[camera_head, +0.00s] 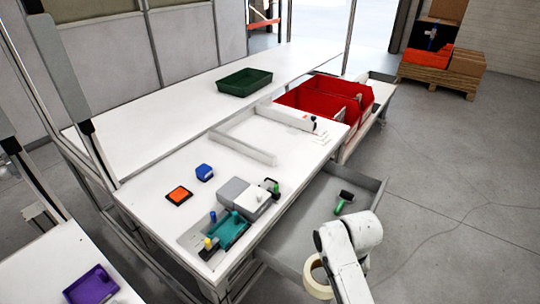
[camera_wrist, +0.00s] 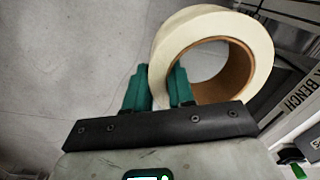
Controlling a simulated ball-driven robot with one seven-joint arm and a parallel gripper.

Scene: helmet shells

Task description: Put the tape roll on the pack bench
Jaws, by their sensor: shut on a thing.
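The tape roll (camera_wrist: 205,22) is cream with a brown core. In the wrist view my gripper (camera_wrist: 158,88) has its teal fingers shut on the roll's wall, one finger outside and one in the hole. In the head view the roll (camera_head: 309,277) hangs beside the end of my white arm, in front of the open drawer; the fingers are hidden there. The white pack bench (camera_head: 152,197) stands to the left of the roll. Part of a label reading "BENCH" shows at the right of the wrist view.
The bench's grey drawer (camera_head: 290,222) is open, with a green-handled tool (camera_head: 344,202) inside. On the bench are a blue block (camera_head: 204,172), an orange-black square (camera_head: 179,195), a grey device and a teal tray. Red bins (camera_head: 318,98) stand behind. Open floor lies right.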

